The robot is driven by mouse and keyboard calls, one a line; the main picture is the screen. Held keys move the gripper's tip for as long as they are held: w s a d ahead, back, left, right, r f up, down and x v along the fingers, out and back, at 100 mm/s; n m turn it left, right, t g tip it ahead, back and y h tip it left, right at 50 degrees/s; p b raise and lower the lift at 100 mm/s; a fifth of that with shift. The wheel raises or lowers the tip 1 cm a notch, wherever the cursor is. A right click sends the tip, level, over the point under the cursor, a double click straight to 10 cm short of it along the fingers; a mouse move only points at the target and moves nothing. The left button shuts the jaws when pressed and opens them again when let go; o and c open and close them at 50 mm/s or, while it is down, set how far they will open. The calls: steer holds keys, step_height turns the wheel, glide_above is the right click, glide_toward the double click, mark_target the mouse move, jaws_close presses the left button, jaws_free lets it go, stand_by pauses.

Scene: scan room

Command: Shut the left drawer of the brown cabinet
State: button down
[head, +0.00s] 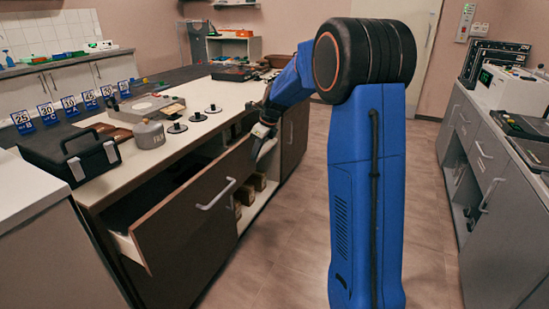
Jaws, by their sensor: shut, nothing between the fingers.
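The brown cabinet (293,137) stands left of centre under a pale worktop. Its left drawer (175,225) is pulled out, with a dark brown front and a light side wall (122,245). A metal handle (216,194) is on the drawer front. The drawer's inside shows as a dark gap under the worktop edge. My gripper (261,142) is shut and empty at the far right end of the drawer front, near its top edge. I cannot tell whether it touches the front. My blue arm hides part of the floor and cabinet behind it.
The worktop holds a black case (75,155), a grey canister (149,134), several small dark discs and numbered blue markers (69,106). An open shelf with boxes (245,193) is beside the drawer. Grey cabinets (495,160) line the right. Floor (285,250) between is clear.

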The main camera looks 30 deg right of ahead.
steer(key=w+a, duration=0.2)
steer(key=w, duration=0.1)
steer(key=w+a, duration=0.5)
steer(key=w, duration=0.2)
steer(key=shift+a, duration=0.4)
steer(key=shift+w+a, duration=0.3)
steer(key=shift+w, duration=0.15)
steer(key=shift+w+a+r, duration=0.1)
steer(key=shift+r, duration=0.05)
steer(key=shift+w+r, duration=0.1)
